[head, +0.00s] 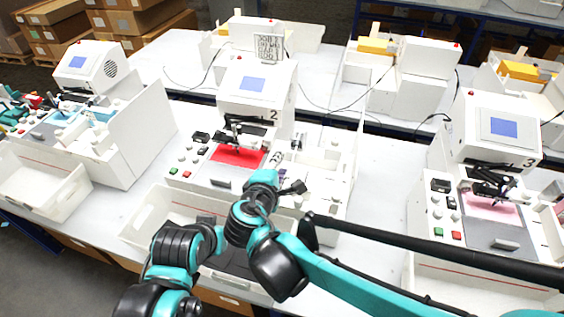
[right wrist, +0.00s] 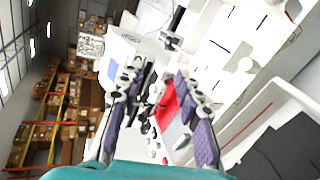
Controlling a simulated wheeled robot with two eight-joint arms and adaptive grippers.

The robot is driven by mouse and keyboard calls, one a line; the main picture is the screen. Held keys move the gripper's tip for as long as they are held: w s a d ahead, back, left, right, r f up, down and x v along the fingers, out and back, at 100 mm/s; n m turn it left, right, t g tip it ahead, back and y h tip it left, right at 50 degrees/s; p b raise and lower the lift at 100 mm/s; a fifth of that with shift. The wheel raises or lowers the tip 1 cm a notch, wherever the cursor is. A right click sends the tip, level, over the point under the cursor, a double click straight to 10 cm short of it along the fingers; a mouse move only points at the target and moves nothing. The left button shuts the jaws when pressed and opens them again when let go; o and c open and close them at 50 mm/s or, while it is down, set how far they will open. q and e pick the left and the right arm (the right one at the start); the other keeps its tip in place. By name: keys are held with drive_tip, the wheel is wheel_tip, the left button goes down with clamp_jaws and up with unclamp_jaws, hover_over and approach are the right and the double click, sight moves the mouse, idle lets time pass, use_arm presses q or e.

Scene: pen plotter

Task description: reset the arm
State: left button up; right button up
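Station 2 (head: 255,88) is a white machine with a blue screen, in the middle of the head view. Its small black plotter arm (head: 240,132) reaches over a red pad (head: 238,156). The red pad (right wrist: 168,104) also shows between my fingers in the right wrist view. There, dark parts of the plotter arm (right wrist: 146,82) are close beside the left finger, and I cannot tell whether they touch. My right gripper (right wrist: 158,84) is open, with nothing seen held. In the head view my right gripper (head: 288,180) is at the station's front right, partly hidden by its own wrist. My left gripper is not seen.
Station 3 (head: 497,125) stands at the right, with its own black arm and pink pad. Another white machine (head: 92,70) is at the left. A white open tray (head: 150,213) lies in front of station 2. Cardboard boxes (head: 135,18) are stacked behind.

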idle(0.4)
drive_tip(key=s+d+f+m+g+b, duration=0.2)
drive_tip(key=s+d+f+m, duration=0.15)
drive_tip(key=d, duration=0.45)
drive_tip(key=s+d+f+m+g+b, duration=0.25)
drive_tip(key=d+f+m, duration=0.25)
drive_tip(key=d, duration=0.4)
drive_tip(key=s+d+f+m+g+y+b, duration=0.1)
drive_tip(key=s+d+f+m+y+b, duration=0.1)
drive_tip(key=s+d+f+m+b, duration=0.2)
drive_tip(key=s+d+f+m, duration=0.1)
drive_tip(key=s+f+m, duration=0.2)
drive_tip(key=s+m, duration=0.2)
drive_tip(key=shift+s+d+f+g+y, duration=0.15)
drive_tip(key=shift+d+f+g+y, duration=0.15)
drive_tip(key=shift+d+g, duration=0.05)
drive_tip(key=shift+m, duration=0.25)
